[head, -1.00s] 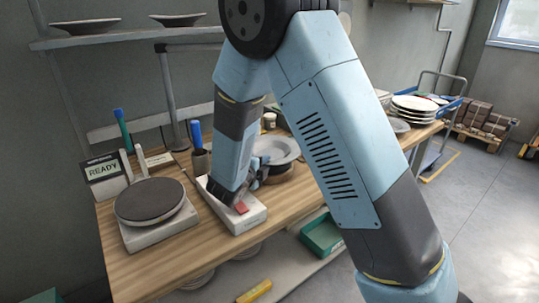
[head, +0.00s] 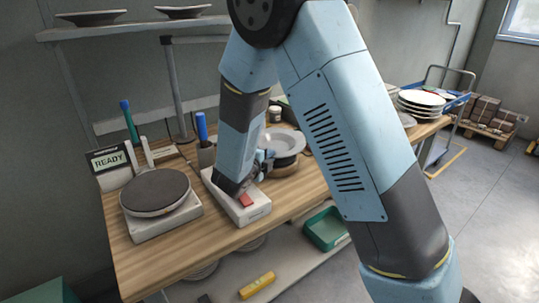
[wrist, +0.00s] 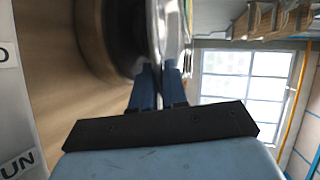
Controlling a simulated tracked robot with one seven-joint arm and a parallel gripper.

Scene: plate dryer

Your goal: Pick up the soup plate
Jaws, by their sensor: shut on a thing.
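The soup plate (head: 288,141) is a pale grey, wide-rimmed plate at the back of the wooden bench, right of the white box. It sits on or just above a dark round stand (head: 284,168); I cannot tell whether they touch. My gripper (head: 264,163) is at the plate's near left rim, partly hidden by my arm. In the wrist view the plate (wrist: 157,35) shows edge-on, and my two blue fingers (wrist: 159,88) are shut on its rim. The dark stand (wrist: 104,40) is close beside it there.
A white box with a red button (head: 246,201) lies just under my wrist. A round dark plate device (head: 156,192) with a READY sign (head: 110,158) stands left. Stacked plates (head: 420,101) are at the right end. A green bin (head: 326,229) is below the bench.

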